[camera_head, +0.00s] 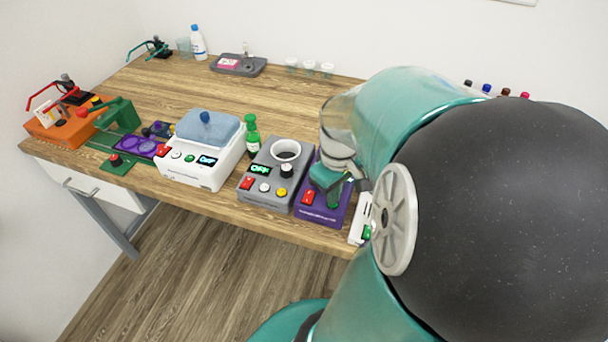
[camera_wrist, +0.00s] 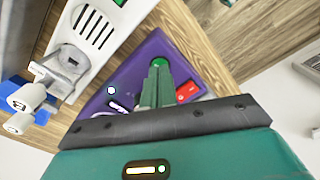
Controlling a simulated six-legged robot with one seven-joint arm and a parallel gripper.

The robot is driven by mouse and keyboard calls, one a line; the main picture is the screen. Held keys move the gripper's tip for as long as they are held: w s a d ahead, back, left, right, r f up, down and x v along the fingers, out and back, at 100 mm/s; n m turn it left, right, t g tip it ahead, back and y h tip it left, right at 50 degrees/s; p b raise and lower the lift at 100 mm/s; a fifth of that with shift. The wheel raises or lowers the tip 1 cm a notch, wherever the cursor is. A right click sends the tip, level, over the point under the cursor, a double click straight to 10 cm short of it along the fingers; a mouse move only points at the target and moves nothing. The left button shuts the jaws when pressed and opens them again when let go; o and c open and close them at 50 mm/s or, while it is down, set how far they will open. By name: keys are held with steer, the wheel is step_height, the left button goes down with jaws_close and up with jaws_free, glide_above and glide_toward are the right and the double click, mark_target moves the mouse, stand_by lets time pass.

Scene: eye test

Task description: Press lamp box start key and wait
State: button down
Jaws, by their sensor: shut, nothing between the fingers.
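A purple box (camera_head: 318,213) stands near the table's front edge under my gripper. I cannot read its label, so I cannot confirm it is the lamp box. In the wrist view, the purple box (camera_wrist: 150,48) carries a round green key (camera_wrist: 160,62), a red switch (camera_wrist: 187,92), a small pale round part (camera_wrist: 111,90) and a partly covered display (camera_wrist: 121,106). My gripper (camera_wrist: 158,72) is shut and empty, its fingertips right at the green key. I cannot tell if they press it. In the head view my gripper (camera_head: 334,203) hides much of the box top.
A grey device (camera_head: 258,201) with a ring and lit display stands close left. A white device (camera_head: 362,222) stands close right, partly behind my arm. Farther left are a white bath-like device (camera_head: 192,173), a green bottle (camera_head: 251,137) and an orange box (camera_head: 62,131).

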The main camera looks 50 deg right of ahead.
steer(key=shift+f, duration=0.4)
stand_by(0.3)
step_height(320, 180, up, 8)
stand_by(0.9)
stand_by(0.4)
steer(key=w+a+r+t, duration=0.1)
steer(key=w+a+t, duration=0.1)
steer(key=a, duration=0.6)
steer(key=w+a+r+n+t, duration=0.1)
steer(key=w+a+r, duration=0.1)
steer(key=a, duration=0.6)
steer(key=w+a+r+t, duration=0.2)
steer(key=w+a, duration=0.1)
steer(key=a, duration=0.6)
steer(key=shift+t, duration=0.3)
steer(key=shift+s+d+r, duration=0.1)
steer(key=shift+d, duration=0.05)
